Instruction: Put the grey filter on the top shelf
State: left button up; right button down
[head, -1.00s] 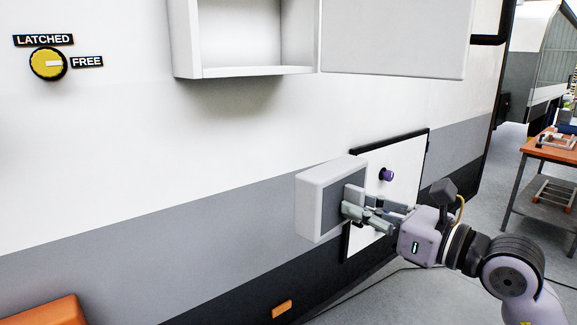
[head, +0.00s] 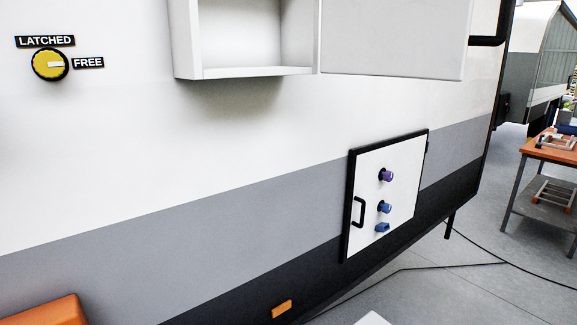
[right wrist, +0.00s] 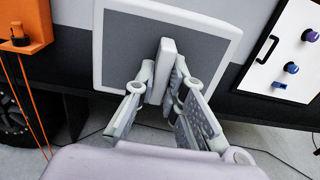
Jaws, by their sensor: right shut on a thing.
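The grey filter (right wrist: 125,45) is a flat box with a white rim, a grey face and a white upright bar handle (right wrist: 167,62). In the right wrist view my right gripper (right wrist: 165,75) is shut on this handle, with a finger on each side. The filter is held in front of the caravan's side, tilted in the picture. In the head view a small white corner (head: 372,319) shows at the bottom edge; I cannot tell what it belongs to. An open white compartment with a shelf floor (head: 250,72) is at the top. My left gripper is not in view.
A white hatch (head: 400,215) with a black handle and purple and blue knobs is shut at the right. A yellow knob (head: 49,65) points to FREE. A white panel (head: 392,40) is right of the compartment. An orange block (head: 50,312) sits lower left.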

jog(key=s+d+f+m+h, duration=0.1)
jog(key=s+d+f, duration=0.1)
jog(key=s+f, duration=0.35)
jog(key=shift+w+d+r+m+t+h, duration=1.05)
jog(key=shift+r+m+t+h, duration=0.9)
jog(key=shift+m+h, duration=1.95)
jog(key=f+h+b, duration=0.1)
jog(key=f+b, duration=0.2)
jog(key=f+n+h+b, duration=0.1)
jog(key=f+b, duration=0.1)
jog(key=b, duration=0.1)
jog(key=shift+s+d+f, duration=0.2)
jog(key=shift+f, duration=0.2)
